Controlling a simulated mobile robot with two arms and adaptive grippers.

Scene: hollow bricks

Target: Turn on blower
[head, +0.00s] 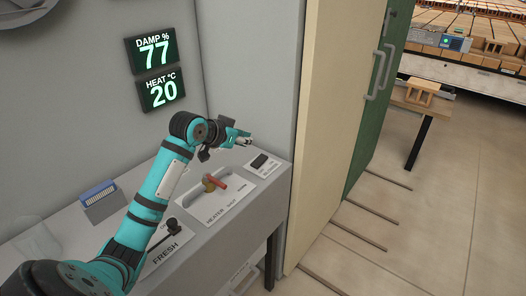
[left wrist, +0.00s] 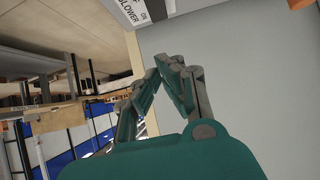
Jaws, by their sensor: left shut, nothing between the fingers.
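The blower switch (head: 260,161) is a small black rocker on a white label plate at the right end of the grey control panel. In the left wrist view, part of its plate with the word BLOWER (left wrist: 130,12) shows at the top edge. I cannot tell the rocker's position. My left gripper (head: 246,140) is above and slightly left of the switch in the head view, apart from it. In the left wrist view its fingers (left wrist: 168,62) are shut with nothing between them. My right gripper is in neither view.
Wall displays read DAMP 77 (head: 152,52) and HEAT 20 (head: 161,91). A cream door (head: 335,110) stands right of the panel.

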